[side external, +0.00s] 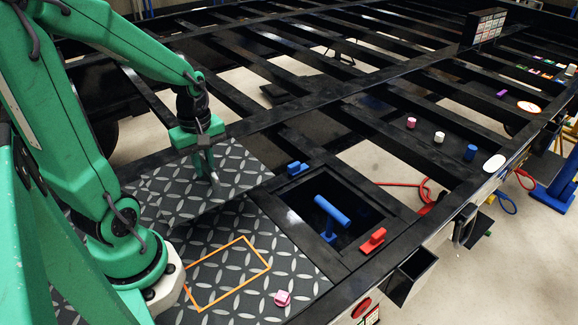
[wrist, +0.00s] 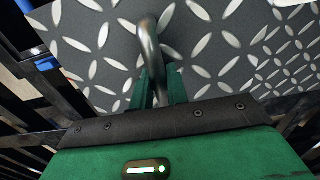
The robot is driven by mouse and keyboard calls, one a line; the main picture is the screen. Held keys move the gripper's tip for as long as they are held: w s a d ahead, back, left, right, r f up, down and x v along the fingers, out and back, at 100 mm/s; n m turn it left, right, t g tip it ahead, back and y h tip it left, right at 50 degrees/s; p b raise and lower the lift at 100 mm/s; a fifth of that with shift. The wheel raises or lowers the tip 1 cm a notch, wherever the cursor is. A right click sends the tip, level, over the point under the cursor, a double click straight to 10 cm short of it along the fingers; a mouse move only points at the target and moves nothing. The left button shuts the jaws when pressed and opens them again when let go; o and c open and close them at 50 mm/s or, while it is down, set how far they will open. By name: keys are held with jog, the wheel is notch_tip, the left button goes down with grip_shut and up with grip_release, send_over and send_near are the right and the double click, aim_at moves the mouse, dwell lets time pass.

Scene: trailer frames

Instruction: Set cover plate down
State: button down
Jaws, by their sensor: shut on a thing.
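The cover plate (side external: 240,168) is a dark sheet with a light diamond tread. My gripper (side external: 209,166) is shut on its metal bar handle, with the plate hanging below the jaws above the treaded deck (side external: 200,240). In the wrist view the curved handle (wrist: 150,50) sits between the fingers of my gripper (wrist: 156,86), and the plate (wrist: 215,40) fills much of the top. An orange rectangle outline (side external: 245,238) is marked on the deck in front of the plate. The exact gap between plate and deck is hard to tell.
A square open hatch (side external: 372,203) lies right of the plate, with a blue T-shaped handle (side external: 331,214) in it. A blue piece (side external: 298,169) and a red piece (side external: 373,240) sit by its rim. A pink piece (side external: 282,298) lies on the deck. Black frame beams extend behind.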

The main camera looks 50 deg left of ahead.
aim_at(183, 160)
jog(key=a+f, duration=0.1)
jog(key=a, duration=0.2)
jog(key=s+a+f, duration=0.1)
jog(key=a+f, duration=0.1)
jog(key=a, duration=0.1)
jog(key=s+a+f, duration=0.1)
jog(key=a+f, duration=0.1)
jog(key=a, duration=0.1)
jog(key=shift+f, duration=0.2)
jog(key=shift+s+d+f, duration=0.1)
jog(key=shift+f, duration=1.9)
jog(key=shift+f, duration=0.2)
jog(key=c, duration=1.4)
grip_release()
jog(key=shift+o, duration=0.2)
jog(key=shift+r, duration=0.2)
jog(key=shift+r, duration=6)
